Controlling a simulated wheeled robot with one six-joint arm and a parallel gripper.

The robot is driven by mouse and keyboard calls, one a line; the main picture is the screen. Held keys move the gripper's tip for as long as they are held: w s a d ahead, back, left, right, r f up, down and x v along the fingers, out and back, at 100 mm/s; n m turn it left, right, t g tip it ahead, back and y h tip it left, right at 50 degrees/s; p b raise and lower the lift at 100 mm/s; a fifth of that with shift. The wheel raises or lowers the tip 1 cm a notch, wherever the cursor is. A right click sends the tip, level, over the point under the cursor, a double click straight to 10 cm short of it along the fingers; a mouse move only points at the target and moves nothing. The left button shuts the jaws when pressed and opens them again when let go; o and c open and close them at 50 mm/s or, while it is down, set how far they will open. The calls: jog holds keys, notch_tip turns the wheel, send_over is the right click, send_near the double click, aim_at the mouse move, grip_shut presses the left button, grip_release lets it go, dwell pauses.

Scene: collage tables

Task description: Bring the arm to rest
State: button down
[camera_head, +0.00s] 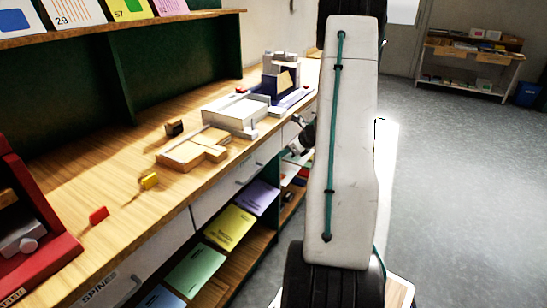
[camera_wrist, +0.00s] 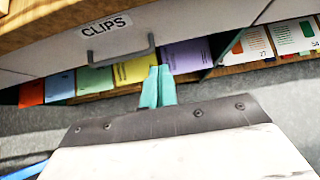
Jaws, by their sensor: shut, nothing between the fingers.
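My gripper (camera_wrist: 159,72) shows in the wrist view as two teal fingers pressed together, with nothing between them. It is in front of the bench's lower shelf, below a drawer (camera_wrist: 112,48) labelled CLIPS, and appears apart from both. In the head view my white arm link with a teal cable stands upright at the centre right. The fingertips cannot be made out there; part of my wrist seems to show just left of the link.
The wooden bench top (camera_head: 75,210) holds a red box (camera_head: 50,262), wooden blocks (camera_head: 192,150), a white piece (camera_head: 235,115) and small red and yellow pieces. Coloured booklets (camera_head: 230,227) lie on the shelf below. Grey floor (camera_head: 450,200) is clear at right; a shelf unit (camera_head: 470,67) stands far back.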

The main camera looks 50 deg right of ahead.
jog(key=v, duration=0.2)
jog(key=shift+s+r, duration=0.15)
jog(key=shift+s, duration=0.05)
jog(key=shift+a, duration=0.1)
jog(key=s+a+r+n+g+y, duration=0.1)
jog(key=s+a+r+n+g, duration=0.1)
jog(key=a+r+n, duration=0.5)
jog(key=s+a+n+g+y, duration=0.25)
jog(key=a+n, duration=0.35)
jog(key=a, duration=0.5)
jog(key=s+a+r+n+g+y, duration=0.1)
jog(key=a+r+n+g, duration=0.25)
jog(key=a+n, duration=0.4)
jog(key=s+a+r+n+h, duration=0.2)
jog(key=s+a+r+n, duration=0.3)
jog(key=a, duration=0.5)
jog(key=s+a+r+n+h, duration=0.3)
jog(key=s+a+r+n, duration=0.3)
jog(key=s+a+n, duration=0.3)
jog(key=shift+s+a+r+h, duration=0.2)
jog(key=shift+s+a+h, duration=0.15)
jog(key=shift+a, duration=0.7)
